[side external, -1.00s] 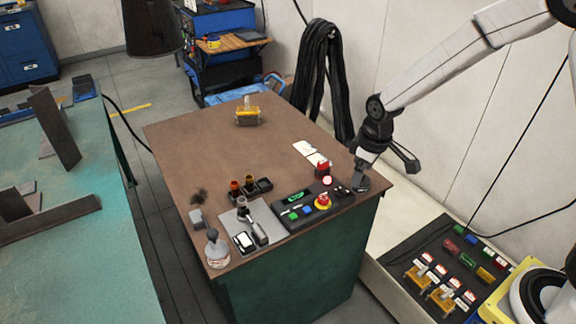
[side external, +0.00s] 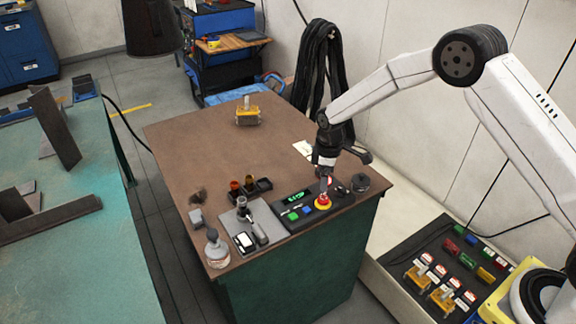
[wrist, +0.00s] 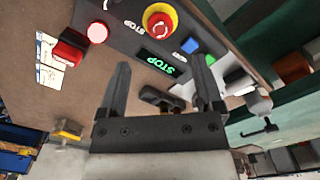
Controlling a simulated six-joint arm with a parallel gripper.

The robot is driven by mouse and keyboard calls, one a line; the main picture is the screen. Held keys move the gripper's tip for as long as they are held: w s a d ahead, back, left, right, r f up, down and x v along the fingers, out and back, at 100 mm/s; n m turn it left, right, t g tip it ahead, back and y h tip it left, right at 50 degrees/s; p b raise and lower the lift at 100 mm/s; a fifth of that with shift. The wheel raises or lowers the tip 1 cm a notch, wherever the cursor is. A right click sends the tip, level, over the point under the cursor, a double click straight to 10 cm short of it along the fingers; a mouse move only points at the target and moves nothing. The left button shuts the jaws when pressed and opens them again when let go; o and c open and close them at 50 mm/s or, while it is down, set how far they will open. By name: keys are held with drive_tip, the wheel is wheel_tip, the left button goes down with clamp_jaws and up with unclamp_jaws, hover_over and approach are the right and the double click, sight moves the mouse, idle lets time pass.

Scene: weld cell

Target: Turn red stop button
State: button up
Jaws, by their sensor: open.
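The red stop button (side external: 323,202) with its yellow collar sits on the dark control panel (side external: 290,221) at the table's right front. In the wrist view the red stop button (wrist: 160,20) is near the top centre, beyond my fingertips, with white marks on its face. My gripper (side external: 325,185) points down close above the button in the side view. In the wrist view my gripper (wrist: 163,75) shows two separated fingers with nothing between them. I cannot tell from the side view whether a finger touches the button.
Blue (wrist: 190,45) and green buttons sit beside the stop button. A red block-shaped item (wrist: 70,47) and a round pink-white button (wrist: 97,32) are at left in the wrist view. A dark round knob (side external: 360,183) is at the panel's right. The table's middle (side external: 215,145) is clear.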

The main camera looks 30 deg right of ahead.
sight(324, 197)
drive_tip(key=shift+f, duration=0.1)
drive_tip(key=shift+f, duration=3.8)
clamp_jaws()
